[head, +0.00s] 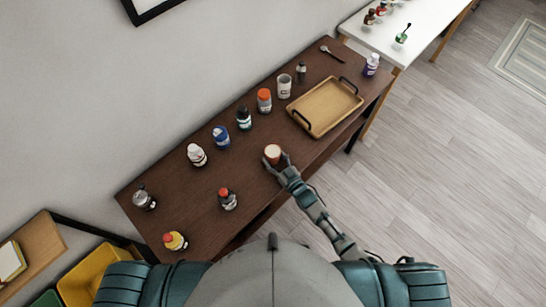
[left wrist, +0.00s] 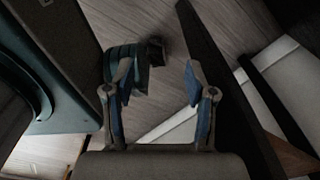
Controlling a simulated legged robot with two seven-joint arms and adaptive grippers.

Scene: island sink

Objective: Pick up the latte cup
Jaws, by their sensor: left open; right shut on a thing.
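The fingers hide part of the cup's lower side, and I cannot tell whether the cup is lifted off the table. In the left wrist view my left gripper (left wrist: 160,95) is open, with nothing between its fingers. The left gripper does not show in the head view.
The dark table (head: 180,205) carries several bottles and jars along the wall side. A wooden tray (head: 342,107) with black handles lies to the right of the cup. A red-capped bottle (head: 228,199) stands to its left. The table between them is clear.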

